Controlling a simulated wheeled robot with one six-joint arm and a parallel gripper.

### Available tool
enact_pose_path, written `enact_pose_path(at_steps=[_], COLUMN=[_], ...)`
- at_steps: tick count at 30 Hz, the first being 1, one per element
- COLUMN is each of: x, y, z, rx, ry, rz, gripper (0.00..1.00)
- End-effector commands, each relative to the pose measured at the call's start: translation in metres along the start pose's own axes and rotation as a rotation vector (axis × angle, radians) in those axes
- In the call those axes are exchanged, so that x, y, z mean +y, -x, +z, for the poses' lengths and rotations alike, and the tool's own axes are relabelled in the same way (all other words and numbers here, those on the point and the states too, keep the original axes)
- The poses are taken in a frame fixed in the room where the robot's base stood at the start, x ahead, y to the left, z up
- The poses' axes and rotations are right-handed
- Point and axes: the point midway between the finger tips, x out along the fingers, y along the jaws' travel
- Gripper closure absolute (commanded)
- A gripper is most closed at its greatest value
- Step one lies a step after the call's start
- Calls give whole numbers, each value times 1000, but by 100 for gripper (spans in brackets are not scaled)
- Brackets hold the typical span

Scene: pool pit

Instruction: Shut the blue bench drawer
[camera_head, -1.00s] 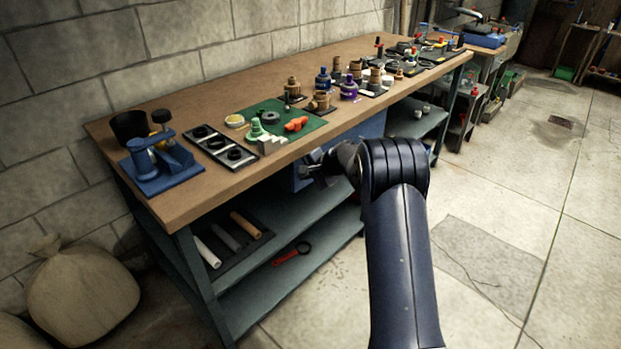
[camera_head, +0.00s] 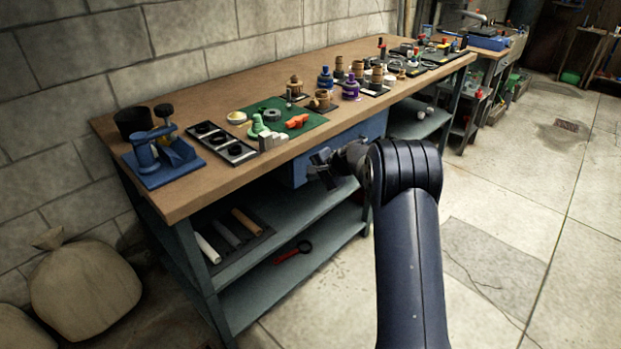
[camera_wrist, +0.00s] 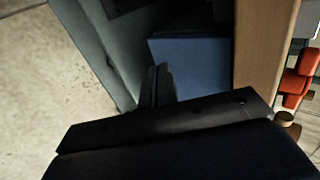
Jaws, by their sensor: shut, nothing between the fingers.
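The blue bench drawer (camera_head: 367,130) sits under the front edge of the wooden bench top (camera_head: 230,180). My arm and gripper cover part of its front, and I cannot tell how far it stands out. My gripper (camera_head: 318,168) is in front of the drawer, just below the bench top edge. In the wrist view, the dark fingers (camera_wrist: 158,85) are together and empty, beside the drawer's blue face (camera_wrist: 195,65). I cannot tell whether they touch it.
The bench top holds a blue clamp tool (camera_head: 160,155), a green mat (camera_head: 310,127) and several bottles and small parts. Rolls (camera_head: 230,235) lie on the shelf below. A sack (camera_head: 85,285) stands at left. The floor (camera_head: 520,220) at right is clear.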

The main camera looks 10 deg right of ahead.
Motion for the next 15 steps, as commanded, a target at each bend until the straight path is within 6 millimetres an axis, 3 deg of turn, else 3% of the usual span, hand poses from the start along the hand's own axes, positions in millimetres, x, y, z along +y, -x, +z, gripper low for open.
enact_pose_path(at_steps=[9, 15], x=[1, 2], y=[61, 90], z=[-1, 0], rx=[1, 0], ry=[-1, -1], rz=[2, 3], gripper=[100, 100])
